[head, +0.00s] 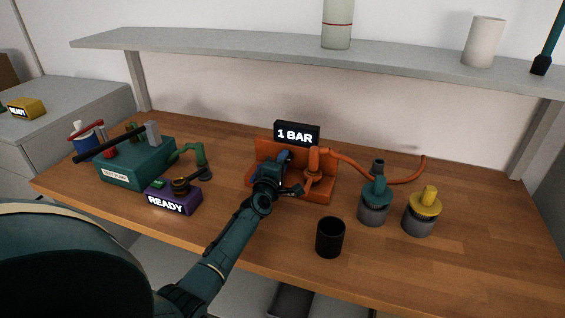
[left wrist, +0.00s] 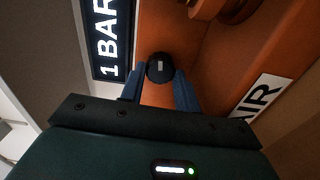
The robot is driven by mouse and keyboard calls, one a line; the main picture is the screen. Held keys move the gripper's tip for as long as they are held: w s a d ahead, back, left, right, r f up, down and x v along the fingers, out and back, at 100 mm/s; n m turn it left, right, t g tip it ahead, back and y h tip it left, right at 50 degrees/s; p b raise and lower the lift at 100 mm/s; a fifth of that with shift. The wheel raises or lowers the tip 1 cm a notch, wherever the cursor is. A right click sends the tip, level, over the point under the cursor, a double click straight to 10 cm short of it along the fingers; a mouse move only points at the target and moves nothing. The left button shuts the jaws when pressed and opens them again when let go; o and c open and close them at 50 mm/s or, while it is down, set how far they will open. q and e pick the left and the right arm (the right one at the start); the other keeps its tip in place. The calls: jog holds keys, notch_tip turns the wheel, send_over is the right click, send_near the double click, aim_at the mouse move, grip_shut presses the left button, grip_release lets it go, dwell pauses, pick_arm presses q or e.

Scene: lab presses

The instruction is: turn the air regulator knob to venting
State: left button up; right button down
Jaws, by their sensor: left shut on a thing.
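The orange air regulator (head: 318,187) stands at the back middle of the wooden bench. Its black display (head: 297,133) reads "1 BAR", and the display also shows in the left wrist view (left wrist: 106,40). The black round regulator knob (left wrist: 160,68) has a pale mark on its face and sits against the orange panel. My left gripper (head: 285,157) reaches the regulator's front. In the left wrist view its blue fingers (left wrist: 159,84) are shut on the knob, one on either side. The knob is hidden by the gripper in the head view. My right gripper is not in view.
A teal machine (head: 135,168) and a purple box (head: 172,200) reading "READY" stand left. A black cup (head: 330,237), a teal-topped canister (head: 374,205) and a yellow-topped canister (head: 420,212) stand right. An orange hose (head: 376,176) runs behind. A grey shelf (head: 300,57) hangs above.

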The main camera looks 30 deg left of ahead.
pick_arm(q)
jog(key=shift+m, duration=0.9)
jog(key=o, duration=1)
jog(key=shift+s+d, duration=0.1)
